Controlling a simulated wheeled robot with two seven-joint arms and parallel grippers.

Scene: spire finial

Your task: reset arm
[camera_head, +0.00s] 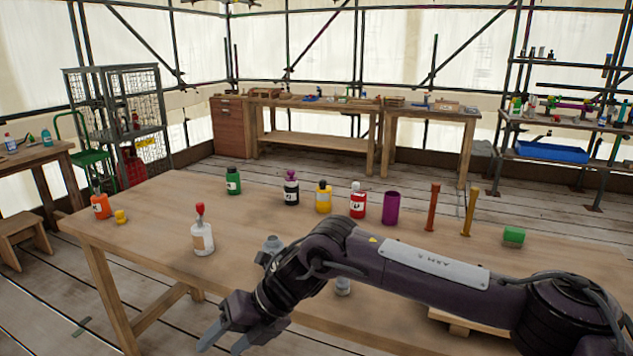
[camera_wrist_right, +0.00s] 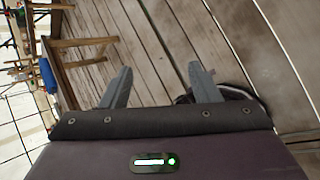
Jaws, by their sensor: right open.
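My right gripper (camera_head: 223,343) is open and empty at the front edge of the wooden table (camera_head: 150,215), low in the head view. Its arm reaches in from the right across the table. In the right wrist view the two grey fingers (camera_wrist_right: 160,75) are spread apart with nothing between them, over the plank floor (camera_wrist_right: 165,50). A white bottle with a red top (camera_head: 203,238) stands on the table beyond the gripper. My left gripper is not in view.
An orange bottle (camera_head: 100,205) stands left. My arm partly hides some items.

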